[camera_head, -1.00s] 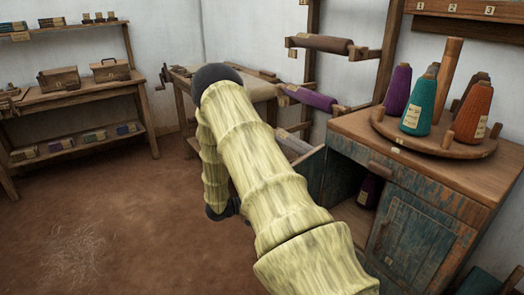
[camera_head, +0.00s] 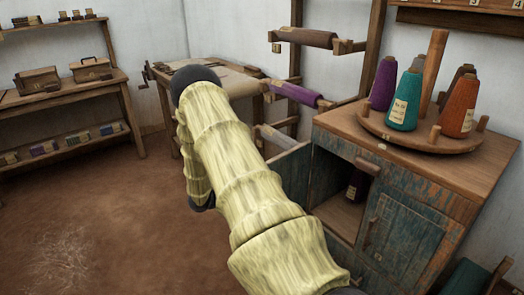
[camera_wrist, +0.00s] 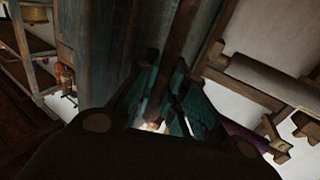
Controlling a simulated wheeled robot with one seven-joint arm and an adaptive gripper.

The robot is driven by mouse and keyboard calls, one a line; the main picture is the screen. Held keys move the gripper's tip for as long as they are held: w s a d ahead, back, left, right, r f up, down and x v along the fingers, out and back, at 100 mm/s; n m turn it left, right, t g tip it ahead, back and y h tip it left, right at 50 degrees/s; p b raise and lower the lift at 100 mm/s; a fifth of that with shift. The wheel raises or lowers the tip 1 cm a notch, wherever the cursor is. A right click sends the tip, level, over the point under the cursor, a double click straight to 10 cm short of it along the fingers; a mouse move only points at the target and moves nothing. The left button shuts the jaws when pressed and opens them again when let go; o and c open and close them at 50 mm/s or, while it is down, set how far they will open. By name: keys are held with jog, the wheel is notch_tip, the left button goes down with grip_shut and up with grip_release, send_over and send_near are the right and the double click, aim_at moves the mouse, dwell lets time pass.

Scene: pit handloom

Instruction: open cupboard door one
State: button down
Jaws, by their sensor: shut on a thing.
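The cupboard (camera_head: 450,195) is blue-grey worn wood with a brown top. Its left door (camera_head: 289,172), which I take for door one, stands swung out, and the compartment behind it is open to view. The right door (camera_head: 398,238) is shut and has a wooden handle (camera_head: 374,220). My gripper is hidden behind my arm in the head view. In the wrist view its fingers (camera_wrist: 166,100) are closed around a dark upright wooden bar (camera_wrist: 183,45), which looks like the door's handle. A blue-grey panel (camera_wrist: 92,40) stands beside it.
A purple cone (camera_head: 356,184) stands inside the cupboard. Several yarn cones, including a teal one (camera_head: 405,100), stand on a round wooden tray (camera_head: 420,144) on top. A rack with a purple roll (camera_head: 296,93) is behind the door. The floor at left (camera_head: 110,220) is clear.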

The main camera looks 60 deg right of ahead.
jog(key=c, duration=1.5)
grip_release()
jog(key=shift+s+d+r, duration=0.2)
jog(key=shift+r, duration=0.15)
jog(key=shift+w, duration=0.1)
